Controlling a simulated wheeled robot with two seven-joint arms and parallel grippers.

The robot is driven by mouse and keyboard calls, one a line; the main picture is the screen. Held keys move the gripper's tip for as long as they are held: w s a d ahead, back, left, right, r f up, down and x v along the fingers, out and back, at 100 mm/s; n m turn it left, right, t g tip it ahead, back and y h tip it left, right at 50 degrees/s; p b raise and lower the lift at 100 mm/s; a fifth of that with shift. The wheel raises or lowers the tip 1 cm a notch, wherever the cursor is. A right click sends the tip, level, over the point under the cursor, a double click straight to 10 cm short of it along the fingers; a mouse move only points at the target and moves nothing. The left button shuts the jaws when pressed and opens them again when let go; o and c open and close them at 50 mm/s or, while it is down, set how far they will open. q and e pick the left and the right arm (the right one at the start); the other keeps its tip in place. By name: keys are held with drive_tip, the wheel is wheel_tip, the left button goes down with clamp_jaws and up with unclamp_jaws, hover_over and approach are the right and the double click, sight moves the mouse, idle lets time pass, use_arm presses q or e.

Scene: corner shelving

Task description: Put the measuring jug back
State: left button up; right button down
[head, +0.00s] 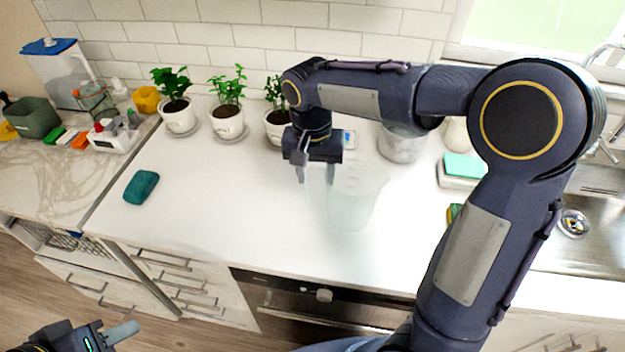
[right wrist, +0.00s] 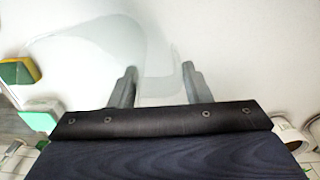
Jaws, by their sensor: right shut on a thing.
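The measuring jug (head: 352,203) is clear and faint against the white countertop (head: 230,195). It looks upright, over the middle of the counter; I cannot tell whether its base touches. My right gripper (head: 317,178) points down at the jug's left side and is shut on its handle. In the right wrist view the jug (right wrist: 98,50) spreads to the upper left, with its handle between the fingers (right wrist: 158,80). My left gripper (head: 120,334) is low at the left, in front of the drawers and away from the jug. Only part of it shows.
Potted plants (head: 227,118) line the back wall. A teal sponge-like block (head: 141,187) lies on the left counter. The left counter holds a scale (head: 115,138).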

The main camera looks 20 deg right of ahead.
drive_tip(key=shift+w+a+f, duration=0.1)
drive_tip(key=shift+w+f, duration=0.1)
drive_tip(key=shift+f, duration=0.05)
drive_tip(key=shift+w+a+f, duration=0.15)
drive_tip(key=shift+f, duration=1.65)
drive_tip(key=shift+f, duration=0.2)
drive_tip(key=c, duration=0.7)
unclamp_jaws()
drive_tip(key=shift+c, duration=0.2)
drive_tip(key=shift+r, duration=0.15)
